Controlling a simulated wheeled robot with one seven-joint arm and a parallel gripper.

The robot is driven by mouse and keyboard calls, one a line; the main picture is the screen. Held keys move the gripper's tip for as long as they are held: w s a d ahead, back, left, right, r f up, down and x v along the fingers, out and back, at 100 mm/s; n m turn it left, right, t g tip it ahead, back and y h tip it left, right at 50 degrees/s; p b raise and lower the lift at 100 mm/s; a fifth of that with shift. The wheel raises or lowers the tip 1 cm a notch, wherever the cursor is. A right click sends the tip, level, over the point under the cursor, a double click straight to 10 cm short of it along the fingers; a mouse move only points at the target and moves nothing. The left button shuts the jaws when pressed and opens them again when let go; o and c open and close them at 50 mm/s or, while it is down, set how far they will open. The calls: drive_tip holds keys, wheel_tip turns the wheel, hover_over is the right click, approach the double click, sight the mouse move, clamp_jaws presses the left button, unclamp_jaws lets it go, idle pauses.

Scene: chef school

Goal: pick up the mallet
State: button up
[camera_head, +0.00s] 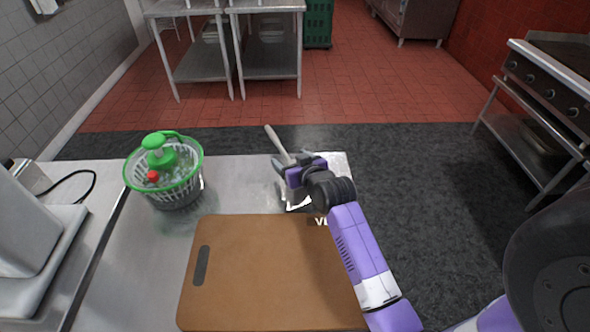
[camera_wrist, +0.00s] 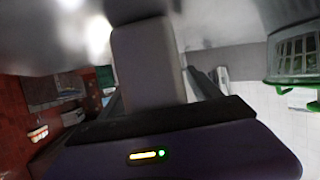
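The mallet's pale grey handle (camera_head: 278,143) sticks up and to the left from my gripper (camera_head: 282,168) in the head view, over the counter's far edge. My gripper is closed around the mallet, with the handle between its fingers. In the wrist view, a broad grey bar (camera_wrist: 148,60), which looks like part of the mallet, fills the space between the fingers very close to the camera. Blurred shiny metal lies across the top of that view. The mallet's head is mostly hidden or unclear in the head view.
A brown cutting board (camera_head: 270,275) lies on the metal counter (camera_head: 150,240) in front. A green-rimmed salad spinner basket (camera_head: 185,190) stands left of my gripper and also shows in the wrist view (camera_wrist: 297,50). A white appliance (camera_head: 30,245) is at the left. Open floor lies beyond.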

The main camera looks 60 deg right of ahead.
clamp_jaws()
drive_tip(key=shift+r, duration=0.1)
